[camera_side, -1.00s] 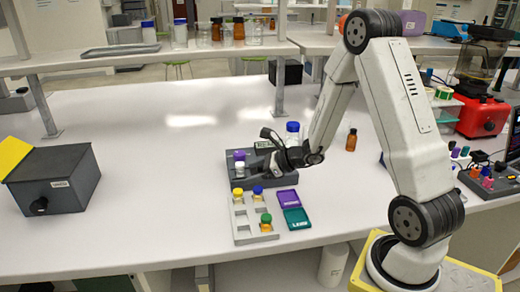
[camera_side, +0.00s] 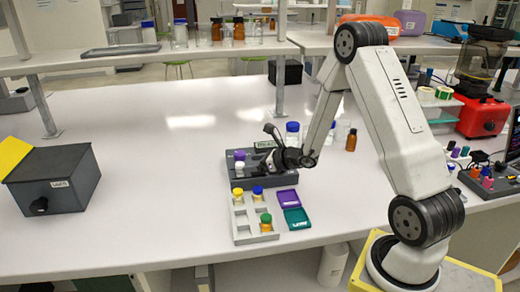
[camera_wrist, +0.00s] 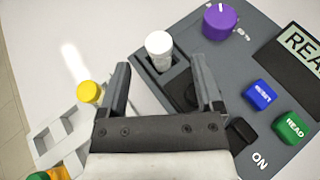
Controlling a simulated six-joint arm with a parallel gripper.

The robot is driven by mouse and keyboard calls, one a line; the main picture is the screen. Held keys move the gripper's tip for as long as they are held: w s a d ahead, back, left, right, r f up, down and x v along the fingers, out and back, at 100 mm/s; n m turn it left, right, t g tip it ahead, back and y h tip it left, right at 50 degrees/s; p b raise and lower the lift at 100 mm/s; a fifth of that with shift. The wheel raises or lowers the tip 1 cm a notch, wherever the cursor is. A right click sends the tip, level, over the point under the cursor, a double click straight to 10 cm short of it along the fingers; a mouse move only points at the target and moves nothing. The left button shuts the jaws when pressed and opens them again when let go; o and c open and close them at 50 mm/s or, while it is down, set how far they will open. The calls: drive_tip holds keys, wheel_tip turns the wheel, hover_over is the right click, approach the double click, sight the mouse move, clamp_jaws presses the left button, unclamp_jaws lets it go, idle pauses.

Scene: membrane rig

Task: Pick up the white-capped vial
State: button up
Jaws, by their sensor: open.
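The white-capped vial (camera_wrist: 159,48) stands in a slot of the grey reader unit (camera_wrist: 222,58) in the wrist view. In the side view its white cap (camera_side: 239,166) shows at the unit's left part, below a purple knob. My gripper (camera_wrist: 160,66) is open and empty. In the wrist view its two dark fingers stand left and right of the vial's line, with the vial just beyond the tips. In the side view my gripper (camera_side: 268,161) is over the unit, to the right of the vial; its fingers are hard to make out.
The purple knob (camera_wrist: 220,21), blue button (camera_wrist: 259,95) and green button (camera_wrist: 290,128) rise from the unit. A grey rack (camera_side: 241,224) with yellow-, blue- and green-capped vials lies in front. Purple and teal trays (camera_side: 295,218) sit beside it. The table's left middle is clear.

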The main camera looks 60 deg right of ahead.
sight(241, 164)
drive_tip(key=shift+x, duration=2.6)
drive_tip(key=shift+a, duration=0.1)
drive_tip(key=shift+r, duration=0.1)
clamp_jaws()
